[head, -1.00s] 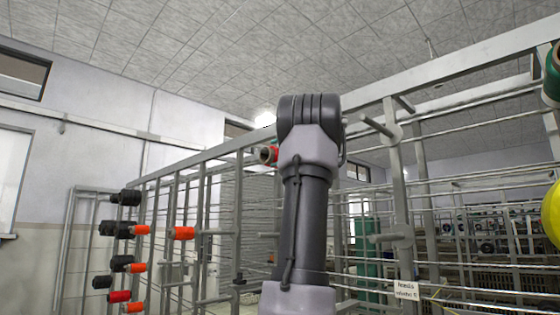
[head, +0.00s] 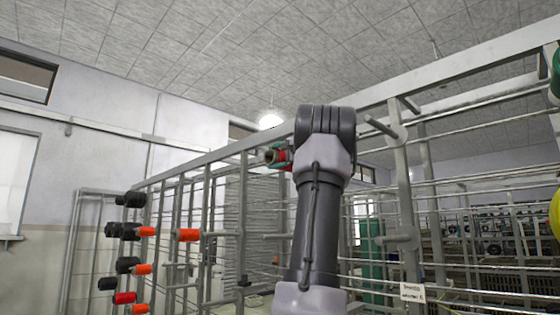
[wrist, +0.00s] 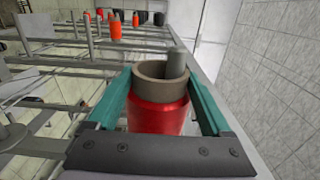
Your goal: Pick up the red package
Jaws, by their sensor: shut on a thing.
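The red package (wrist: 158,118) is a red spool with a grey-brown hollow core, and it sits between the two teal fingers of my gripper (wrist: 160,92) in the wrist view. The fingers are shut on its sides. A grey peg (wrist: 176,64) shows at the far side of the core opening; I cannot tell how far the package sits on it. In the head view the package (head: 271,157) is a small piece with its core end facing left, just left of my arm's top, with a teal finger beside it. My arm hides the rest.
A metal creel frame (head: 245,195) with many bars and rods stands around the package. Black and orange spools (head: 130,231) sit on pegs at the left. A green spool (head: 555,72) and a yellow one (head: 555,215) are at the right edge.

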